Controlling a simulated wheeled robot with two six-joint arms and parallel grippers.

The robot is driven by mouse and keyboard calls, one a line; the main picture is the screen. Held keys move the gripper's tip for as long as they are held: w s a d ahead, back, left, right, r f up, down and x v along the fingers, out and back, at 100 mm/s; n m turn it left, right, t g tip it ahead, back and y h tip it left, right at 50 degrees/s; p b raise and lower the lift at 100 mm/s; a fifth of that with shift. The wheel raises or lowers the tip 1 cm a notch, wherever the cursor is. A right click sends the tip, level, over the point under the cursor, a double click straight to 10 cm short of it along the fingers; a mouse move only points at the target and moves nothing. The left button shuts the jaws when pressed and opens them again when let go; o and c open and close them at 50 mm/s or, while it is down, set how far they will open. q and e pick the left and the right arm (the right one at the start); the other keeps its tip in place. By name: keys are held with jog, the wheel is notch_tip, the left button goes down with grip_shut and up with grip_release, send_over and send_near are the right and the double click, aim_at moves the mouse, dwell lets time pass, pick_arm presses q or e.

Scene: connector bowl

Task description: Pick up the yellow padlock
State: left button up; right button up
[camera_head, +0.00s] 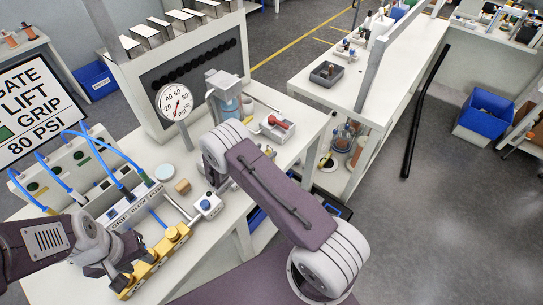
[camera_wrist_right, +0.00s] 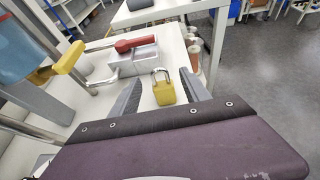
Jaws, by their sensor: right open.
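The yellow padlock (camera_wrist_right: 164,93) stands on the white bench in the right wrist view, its silver shackle up. My right gripper (camera_wrist_right: 161,79) is open, with one grey finger to each side of the padlock in the picture; I cannot tell how far apart they are in depth. In the head view my right forearm hides this gripper and most of the area around the padlock. My left gripper (camera_head: 122,267) is low at the left beside a yellow block strip (camera_head: 155,262); its jaw opening is unclear.
A grey box with a red handle (camera_wrist_right: 134,46) stands behind the padlock to the left; this red handle also shows in the head view (camera_head: 279,122). A yellow lever (camera_wrist_right: 68,58) is at the left. A pressure gauge (camera_head: 174,101) rises from the bench. The bench edge is close on the right.

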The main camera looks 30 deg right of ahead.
jog(key=shift+w+d, duration=0.25)
jog(key=shift+d, duration=0.2)
jog(key=shift+w+d+f, duration=0.15)
jog(key=shift+f, duration=0.05)
jog(key=shift+w+d+p, duration=0.1)
jog(key=shift+d+p, duration=0.2)
jog(key=shift+p, duration=0.15)
jog(key=p+x, duration=0.1)
jog(key=x, duration=0.4)
pick_arm(q)
jog(key=r, duration=0.1)
jog(key=a+r, duration=0.1)
jog(key=shift+s+r, duration=0.15)
jog(key=shift+r, duration=0.2)
jog(key=shift+d, duration=0.1)
pick_arm(e)
grip_shut()
